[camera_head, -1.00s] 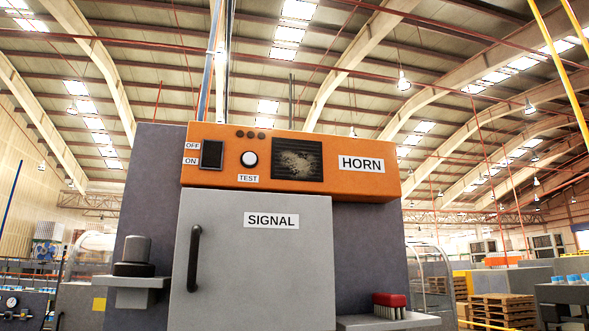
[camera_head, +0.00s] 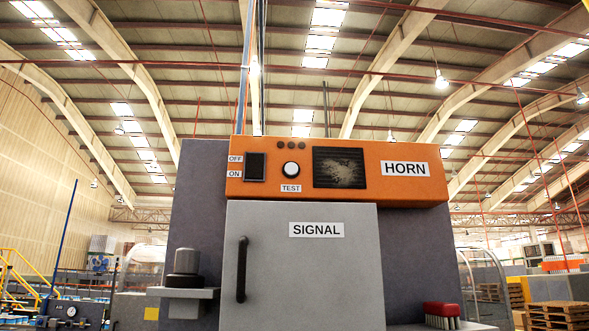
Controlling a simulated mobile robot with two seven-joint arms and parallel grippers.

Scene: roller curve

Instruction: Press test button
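The test button (camera_head: 291,169) is a round white button with a dark rim, above a small TEST label (camera_head: 291,188). It sits on the orange horn panel (camera_head: 335,193) at the top of a grey cabinet. Left of it is a dark rocker switch (camera_head: 255,167) marked OFF and ON. Right of it is a dark, worn grille (camera_head: 340,168) beside the HORN label. Three small dark dots are above the button. Neither of my grippers shows in the head view.
Below the panel is a closed grey SIGNAL door (camera_head: 318,275) with a black handle (camera_head: 242,270). A left side shelf (camera_head: 182,293) holds a dark grey cylinder (camera_head: 187,261). A red brush (camera_head: 442,314) stands at the lower right. Pallets (camera_head: 558,316) are farther right.

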